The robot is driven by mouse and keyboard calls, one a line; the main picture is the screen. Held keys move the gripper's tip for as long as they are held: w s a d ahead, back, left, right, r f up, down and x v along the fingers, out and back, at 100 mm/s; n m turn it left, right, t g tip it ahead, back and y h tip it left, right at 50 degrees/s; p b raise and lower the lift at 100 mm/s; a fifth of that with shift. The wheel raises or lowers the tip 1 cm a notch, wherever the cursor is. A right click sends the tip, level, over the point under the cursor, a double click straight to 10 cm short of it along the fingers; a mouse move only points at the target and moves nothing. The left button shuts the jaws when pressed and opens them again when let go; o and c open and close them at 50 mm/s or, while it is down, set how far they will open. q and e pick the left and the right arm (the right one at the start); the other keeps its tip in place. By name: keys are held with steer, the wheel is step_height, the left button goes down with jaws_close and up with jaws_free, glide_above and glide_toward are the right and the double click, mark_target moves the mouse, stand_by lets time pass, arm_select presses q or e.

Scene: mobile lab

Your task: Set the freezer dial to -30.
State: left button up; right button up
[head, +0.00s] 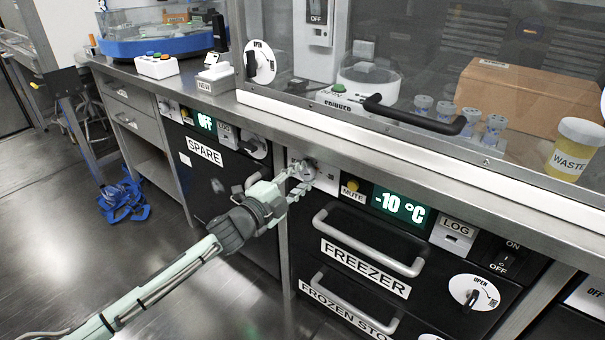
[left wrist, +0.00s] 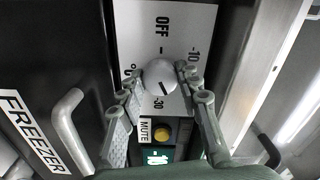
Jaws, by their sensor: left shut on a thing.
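The freezer dial is a round white knob (left wrist: 158,74) on a white plate marked OFF, -10 and -30, in the left wrist view; another mark at its left is partly hidden. A short dark slanted line shows on the knob. In the head view the dial (head: 309,169) sits left of the yellow MUTE button, partly behind my fingers. My left gripper (head: 297,181) is shut on the knob, its fingers (left wrist: 157,88) on either side of it. The green freezer display (head: 400,205) reads -10 °C. My right gripper is not in view.
The FREEZER drawer handle (head: 368,243) sticks out below the dial. The SPARE unit (head: 205,150), its display reading OFF, is to the left. The steel counter edge (head: 390,148) overhangs the panel. A LOG port (head: 455,232) and an ON/OFF switch (head: 505,258) lie to the right.

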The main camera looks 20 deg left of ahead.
arm_select(q)
steer(key=m, duration=0.2)
steer(key=shift+m, duration=1.5)
steer(key=o, duration=1.1)
steer(key=shift+o, duration=0.2)
